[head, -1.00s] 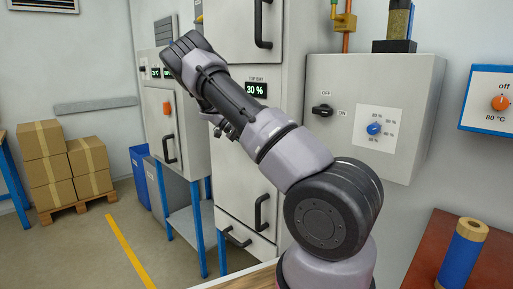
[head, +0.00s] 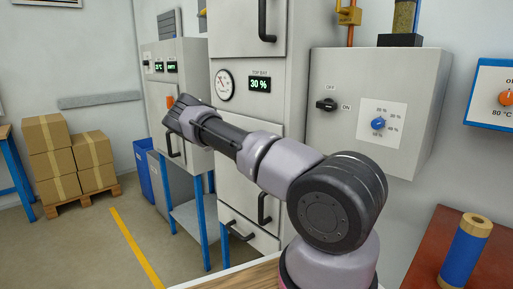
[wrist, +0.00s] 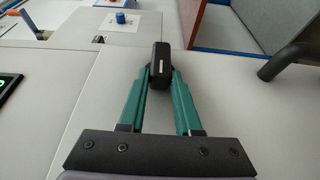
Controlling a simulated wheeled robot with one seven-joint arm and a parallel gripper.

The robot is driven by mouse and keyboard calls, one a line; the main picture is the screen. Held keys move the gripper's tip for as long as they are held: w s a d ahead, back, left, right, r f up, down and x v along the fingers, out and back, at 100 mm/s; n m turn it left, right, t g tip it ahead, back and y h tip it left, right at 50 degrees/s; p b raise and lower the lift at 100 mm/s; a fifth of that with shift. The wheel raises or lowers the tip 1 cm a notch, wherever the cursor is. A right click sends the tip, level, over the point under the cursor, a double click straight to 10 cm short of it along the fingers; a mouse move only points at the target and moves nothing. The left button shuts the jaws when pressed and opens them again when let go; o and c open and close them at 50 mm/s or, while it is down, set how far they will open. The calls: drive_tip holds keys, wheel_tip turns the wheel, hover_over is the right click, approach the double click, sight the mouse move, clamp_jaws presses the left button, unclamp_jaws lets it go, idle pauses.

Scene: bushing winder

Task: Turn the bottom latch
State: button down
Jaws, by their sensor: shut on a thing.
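In the wrist view, my gripper (wrist: 160,72) has its green fingers closed around a small black latch (wrist: 159,62) on a pale grey cabinet face. The latch looks like a short black block, with the fingertips on both sides of it. I cannot tell from this view alone whether it is the bottom latch. In the head view, my arm reaches left across the tall grey cabinet (head: 245,130). The fingers and the latch are hidden there.
A dark bar handle (wrist: 290,60) stands out right of the gripper in the wrist view. In the head view, a control box (head: 400,90) with a blue dial (head: 378,123) is at right. A blue roll (head: 465,250) stands on the red-brown table. Boxes (head: 60,160) sit at left.

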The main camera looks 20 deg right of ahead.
idle(0.5)
drive_tip(key=c, duration=0.6)
unclamp_jaws()
